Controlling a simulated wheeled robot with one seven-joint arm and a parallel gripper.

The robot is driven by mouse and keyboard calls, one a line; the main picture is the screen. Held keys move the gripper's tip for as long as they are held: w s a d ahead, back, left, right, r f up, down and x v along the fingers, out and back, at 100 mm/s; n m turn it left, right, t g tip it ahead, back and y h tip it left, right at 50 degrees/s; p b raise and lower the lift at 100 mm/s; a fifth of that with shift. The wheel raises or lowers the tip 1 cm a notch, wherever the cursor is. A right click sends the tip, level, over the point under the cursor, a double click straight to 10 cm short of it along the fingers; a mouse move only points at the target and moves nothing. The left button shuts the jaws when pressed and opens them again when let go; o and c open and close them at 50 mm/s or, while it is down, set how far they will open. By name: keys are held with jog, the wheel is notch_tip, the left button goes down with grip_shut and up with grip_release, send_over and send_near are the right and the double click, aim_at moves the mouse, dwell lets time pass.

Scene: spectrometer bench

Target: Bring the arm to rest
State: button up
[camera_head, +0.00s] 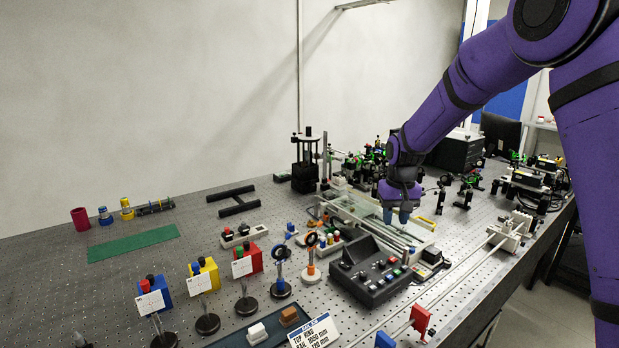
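My purple arm comes in from the upper right and bends down over the bench. My gripper (396,215) points downward above the middle of the bench, over a flat pale clear-topped assembly (365,212) and behind the black control box. Its two bluish fingertips show slightly apart, with nothing seen between them. The gap below the fingertips is hard to judge from this view.
A black control box (370,276) with coloured buttons stands in front of the gripper. Posts with labelled cards (205,278) and ring mounts (281,253) stand to its left. Optics crowd the back and right. The bench is clearer around the green mat (134,244).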

jog(key=s+d+r+t, duration=0.1)
jog(key=s+d+r, duration=0.1)
jog(key=s+r, duration=0.8)
jog(key=s+d+r+t, duration=0.1)
jog(key=s+r, duration=0.1)
jog(key=s, duration=0.7)
jog(key=s+d+r+t, duration=0.1)
jog(key=s+r, duration=0.2)
jog(key=s, duration=0.7)
jog(key=s+d+r+t, duration=0.1)
jog(key=s+d+r, duration=0.1)
jog(key=s, duration=0.7)
jog(key=shift+s+r+t, duration=0.25)
jog(key=shift+r+t, duration=0.15)
jog(key=shift+r, duration=0.25)
